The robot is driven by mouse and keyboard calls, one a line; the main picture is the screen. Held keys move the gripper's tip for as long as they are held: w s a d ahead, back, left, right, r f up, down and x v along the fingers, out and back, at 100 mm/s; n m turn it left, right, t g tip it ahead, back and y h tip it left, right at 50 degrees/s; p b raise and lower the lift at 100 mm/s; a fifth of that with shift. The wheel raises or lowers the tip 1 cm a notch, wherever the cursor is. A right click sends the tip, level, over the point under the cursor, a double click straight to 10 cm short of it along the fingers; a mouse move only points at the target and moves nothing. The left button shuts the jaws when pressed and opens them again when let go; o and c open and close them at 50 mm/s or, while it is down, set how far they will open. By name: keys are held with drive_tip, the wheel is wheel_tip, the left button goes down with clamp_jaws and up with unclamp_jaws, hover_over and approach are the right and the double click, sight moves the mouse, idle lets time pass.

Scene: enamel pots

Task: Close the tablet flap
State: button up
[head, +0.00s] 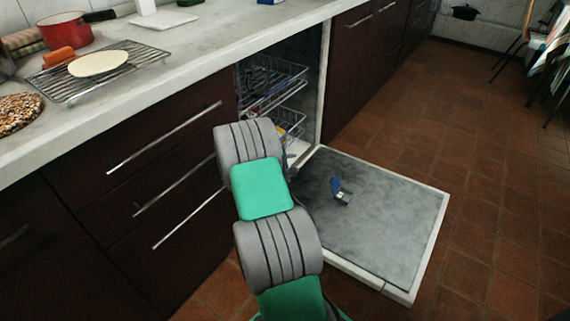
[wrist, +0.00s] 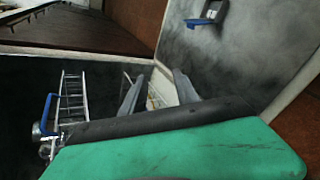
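The dishwasher door (head: 385,220) is folded down flat, its grey inner face up. On it is the small tablet compartment (head: 343,198), with the blue tablet flap (head: 335,186) beside it, seemingly standing open. In the wrist view the blue flap (wrist: 200,22) and the grey-rimmed compartment (wrist: 214,9) show at the top, to the right of my fingers. My gripper (wrist: 158,82) has its two grey fingers apart with nothing visible between them. It is away from the flap. In the head view my arm hides the gripper.
The dishwasher's wire racks (head: 268,85) sit inside the open cavity, and one rack (wrist: 72,100) shows at left in the wrist view. Dark drawers (head: 135,150) with bar handles lie left. The counter (head: 200,50) holds a red pot (head: 65,32). The tiled floor (head: 480,170) at right is clear.

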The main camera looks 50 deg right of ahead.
drive_tip(key=shift+m+y, duration=0.5)
drive_tip(key=shift+m, duration=0.1)
drive_tip(key=a, duration=0.1)
drive_tip(key=a+r, duration=0.2)
drive_tip(key=shift+w+a, duration=0.25)
drive_tip(key=shift+w, duration=0.15)
